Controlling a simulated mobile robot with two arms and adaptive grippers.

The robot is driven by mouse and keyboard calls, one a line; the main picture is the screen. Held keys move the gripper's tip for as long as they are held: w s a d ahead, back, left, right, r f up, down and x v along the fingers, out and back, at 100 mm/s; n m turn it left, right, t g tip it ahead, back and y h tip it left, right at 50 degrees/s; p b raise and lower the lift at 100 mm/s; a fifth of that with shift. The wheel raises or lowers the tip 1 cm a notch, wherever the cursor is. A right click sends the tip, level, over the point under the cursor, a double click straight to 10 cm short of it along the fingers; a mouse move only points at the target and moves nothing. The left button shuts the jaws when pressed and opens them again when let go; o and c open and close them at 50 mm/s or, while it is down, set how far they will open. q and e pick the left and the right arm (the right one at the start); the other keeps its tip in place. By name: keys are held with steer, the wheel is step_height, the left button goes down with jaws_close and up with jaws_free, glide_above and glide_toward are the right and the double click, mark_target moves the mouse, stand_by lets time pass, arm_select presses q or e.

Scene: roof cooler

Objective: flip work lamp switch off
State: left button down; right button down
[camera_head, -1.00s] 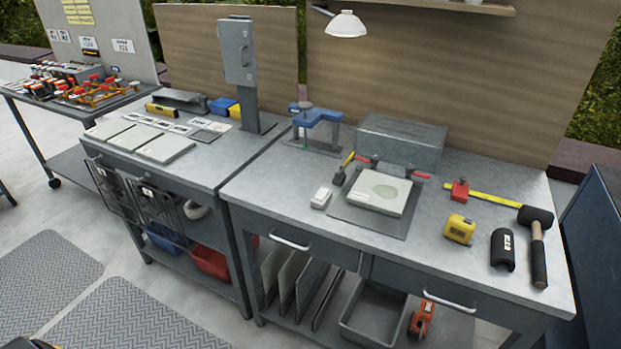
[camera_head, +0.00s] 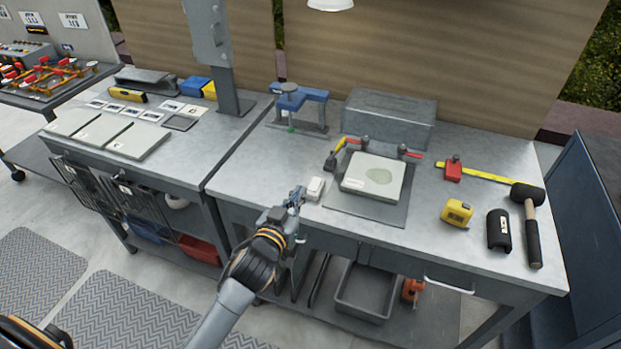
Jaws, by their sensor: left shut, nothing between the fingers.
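The work lamp (camera_head: 330,4) hangs at the top edge, its white shade cut off by the frame. A small white box (camera_head: 315,188), which looks like a switch, lies on the right bench near its front edge, left of the grey mat. Whether it is on or off is too small to tell. My left gripper (camera_head: 299,192) is shut and empty, just left of the white box at the bench's front edge. I cannot tell whether it touches the box. My right gripper is not in view.
A pale tile (camera_head: 372,176) lies on the grey mat (camera_head: 366,208). A blue clamp tool (camera_head: 300,100) and a grey box (camera_head: 389,122) stand behind. A yellow tape measure (camera_head: 457,212), a black cylinder (camera_head: 498,229) and a mallet (camera_head: 532,235) lie to the right.

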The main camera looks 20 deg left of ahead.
arm_select(q)
steer(key=p, duration=0.1)
glide_above(313, 188)
steer(key=shift+s+f, duration=0.4)
steer(key=shift+f, duration=0.2)
steer(key=f, duration=0.2)
steer(key=shift+w+d+f, duration=0.1)
steer(key=shift+w+f, duration=0.2)
steer(key=shift+f, duration=0.8)
steer(key=shift+w, duration=0.1)
